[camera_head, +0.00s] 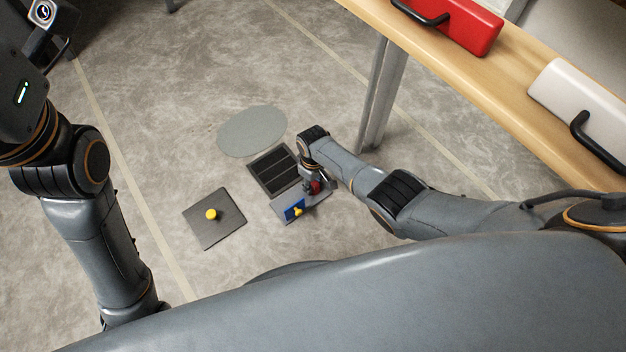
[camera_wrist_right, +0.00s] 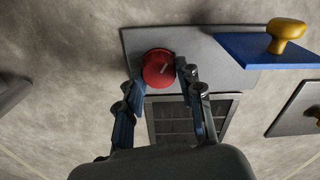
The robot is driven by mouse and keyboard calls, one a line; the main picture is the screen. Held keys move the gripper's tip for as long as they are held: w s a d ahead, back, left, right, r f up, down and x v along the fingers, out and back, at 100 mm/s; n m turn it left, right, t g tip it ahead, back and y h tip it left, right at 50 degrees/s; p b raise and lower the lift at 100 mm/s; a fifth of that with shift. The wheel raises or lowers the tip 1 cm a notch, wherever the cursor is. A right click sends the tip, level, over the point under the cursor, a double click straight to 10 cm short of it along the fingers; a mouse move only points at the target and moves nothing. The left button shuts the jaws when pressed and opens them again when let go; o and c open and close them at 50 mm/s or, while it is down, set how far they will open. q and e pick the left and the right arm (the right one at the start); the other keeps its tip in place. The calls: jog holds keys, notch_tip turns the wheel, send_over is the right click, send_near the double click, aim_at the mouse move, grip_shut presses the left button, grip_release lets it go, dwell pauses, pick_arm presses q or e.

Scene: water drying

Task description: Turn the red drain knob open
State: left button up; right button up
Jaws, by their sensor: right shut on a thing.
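The red drain knob (camera_wrist_right: 158,68) sits on a grey plate (camera_wrist_right: 190,45) on the floor, with a pale mark on its top. My right gripper (camera_wrist_right: 160,78) reaches down to it, with one finger on each side of the knob, shut on it. In the head view the red knob (camera_head: 314,187) shows partly, beneath my right gripper (camera_head: 312,182). My left arm comes in at the left of the head view, but its gripper is out of view.
A blue plate with a yellow knob (camera_head: 297,210) sits beside the red knob. A dark drain grate (camera_head: 274,170) adjoins the grey plate. Another grey plate with a yellow knob (camera_head: 211,214) lies left. A round wet-looking patch (camera_head: 252,131) lies beyond. A wooden table (camera_head: 480,85) holds red and white cases.

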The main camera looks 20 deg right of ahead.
aim_at(314, 184)
jog(key=m+p, duration=0.1)
jog(key=m, duration=0.4)
jog(key=shift+m, duration=0.4)
jog(key=m, duration=0.5)
jog(key=shift+d+m, duration=0.1)
jog(key=shift+m, duration=0.3)
jog(key=shift+m+p, duration=0.3)
jog(key=o, duration=1.2)
jog(key=shift+c, duration=0.2)
notch_tip(314, 184, up, 12)
